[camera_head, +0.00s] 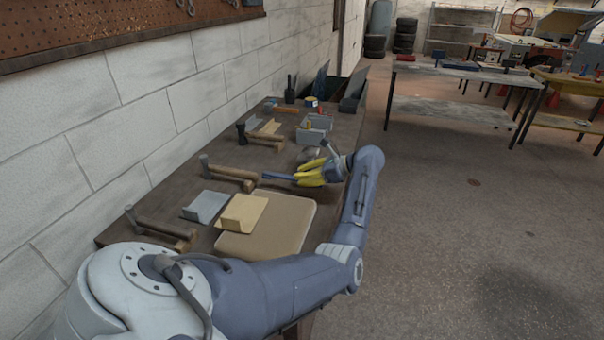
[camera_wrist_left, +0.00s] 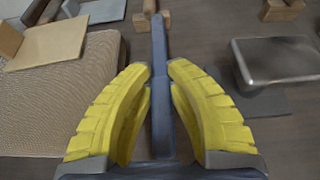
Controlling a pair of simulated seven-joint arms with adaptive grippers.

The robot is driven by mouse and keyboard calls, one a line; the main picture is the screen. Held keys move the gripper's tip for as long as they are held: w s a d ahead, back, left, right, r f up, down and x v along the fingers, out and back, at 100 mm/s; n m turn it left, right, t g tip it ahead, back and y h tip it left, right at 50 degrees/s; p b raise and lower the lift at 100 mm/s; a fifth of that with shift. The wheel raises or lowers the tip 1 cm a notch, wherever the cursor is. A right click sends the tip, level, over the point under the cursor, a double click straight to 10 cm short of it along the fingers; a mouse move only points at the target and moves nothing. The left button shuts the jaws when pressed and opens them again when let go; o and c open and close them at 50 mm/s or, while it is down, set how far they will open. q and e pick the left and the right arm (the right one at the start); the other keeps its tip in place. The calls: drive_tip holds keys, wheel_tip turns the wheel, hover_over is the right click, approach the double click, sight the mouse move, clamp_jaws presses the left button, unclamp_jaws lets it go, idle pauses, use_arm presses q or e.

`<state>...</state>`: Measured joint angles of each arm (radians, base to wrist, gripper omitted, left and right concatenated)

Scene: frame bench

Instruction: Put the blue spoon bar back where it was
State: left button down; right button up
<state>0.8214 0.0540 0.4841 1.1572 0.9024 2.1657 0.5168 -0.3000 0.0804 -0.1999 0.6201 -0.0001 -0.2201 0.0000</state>
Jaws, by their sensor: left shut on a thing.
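My left gripper (camera_head: 299,177) has yellow ribbed fingers and is shut on the blue spoon bar (camera_head: 278,176), over the right side of the brown bench. In the left wrist view the bar (camera_wrist_left: 160,100) runs lengthwise between the fingers (camera_wrist_left: 161,70), pointing away from the palm. Its far end lies between two small wooden blocks (camera_wrist_left: 140,21) in that picture; I cannot tell whether it touches them. My right gripper is in neither view.
A tan padded board (camera_head: 290,227) lies at the near right of the bench, with a tan angled piece (camera_head: 242,211) and a grey one (camera_head: 205,206) near it. Hammers on wooden blocks (camera_head: 228,174) line the wall side.

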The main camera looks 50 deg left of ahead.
sight(302, 194)
use_arm(q)
drive_tip(key=shift+f, duration=2.2)
drive_tip(key=shift+f, duration=0.1)
drive_tip(key=c, duration=1.3)
unclamp_jaws()
drive_tip(key=shift+d+r, duration=0.1)
drive_tip(key=shift+r, duration=0.1)
drive_tip(key=v, duration=1.1)
drive_tip(key=shift+w+d+r, duration=0.1)
drive_tip(key=shift+w+d, duration=0.05)
drive_tip(key=shift+d, duration=0.2)
